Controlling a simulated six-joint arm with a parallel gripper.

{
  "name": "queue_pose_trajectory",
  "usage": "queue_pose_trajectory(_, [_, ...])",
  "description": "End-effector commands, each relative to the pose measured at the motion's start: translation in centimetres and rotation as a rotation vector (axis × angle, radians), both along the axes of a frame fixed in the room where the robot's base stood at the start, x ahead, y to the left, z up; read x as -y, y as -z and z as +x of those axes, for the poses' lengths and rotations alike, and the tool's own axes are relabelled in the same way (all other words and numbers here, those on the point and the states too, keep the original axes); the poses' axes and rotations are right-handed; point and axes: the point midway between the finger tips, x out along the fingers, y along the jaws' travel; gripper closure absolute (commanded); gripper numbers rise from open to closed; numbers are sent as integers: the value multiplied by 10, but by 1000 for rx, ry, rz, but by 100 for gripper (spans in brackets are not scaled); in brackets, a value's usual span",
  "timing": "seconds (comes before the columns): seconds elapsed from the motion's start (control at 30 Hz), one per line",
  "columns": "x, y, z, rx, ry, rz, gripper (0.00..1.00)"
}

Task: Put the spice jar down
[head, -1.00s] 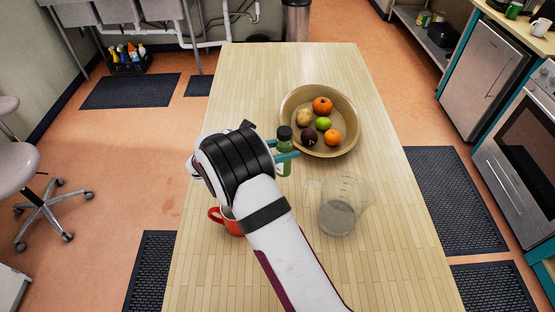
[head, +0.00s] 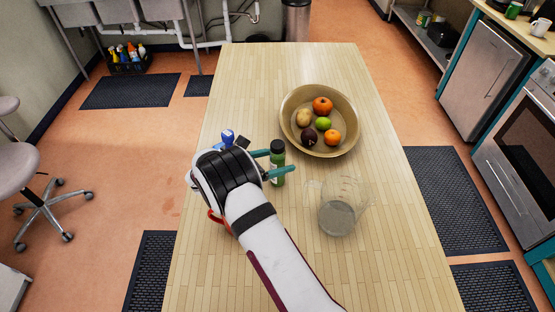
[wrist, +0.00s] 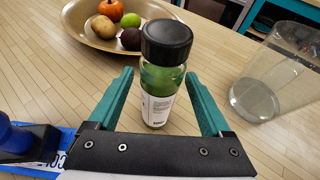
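The spice jar (head: 278,170) has a black cap, a white label and green contents. It stands upright on the wooden table (head: 390,262), in front of the bowl. My gripper (head: 279,164) is around it, with one teal finger on each side. In the wrist view, the jar (wrist: 162,88) is between the spread fingers, with a gap visible on both sides. The gripper looks open.
A tan bowl (head: 289,121) of fruit is behind the jar, and a clear measuring jug (head: 338,212) is to its right. A red mug (head: 215,217) is partly hidden under my arm. A blue item (head: 228,136) shows behind my wrist. The table's far end is clear.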

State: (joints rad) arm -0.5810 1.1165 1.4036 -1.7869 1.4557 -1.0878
Motion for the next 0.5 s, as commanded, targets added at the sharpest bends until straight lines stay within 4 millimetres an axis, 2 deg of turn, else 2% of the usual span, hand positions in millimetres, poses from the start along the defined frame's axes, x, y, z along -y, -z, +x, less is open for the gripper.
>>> queue_pose_trajectory(0.17, [-2, -4, -1, 1, -1, 1, 17])
queue_pose_trajectory(0.27, [-18, -11, -11, 1, -4, 1, 17])
queue_pose_trajectory(0.5, [-68, -37, -48, 1, -4, 1, 17])
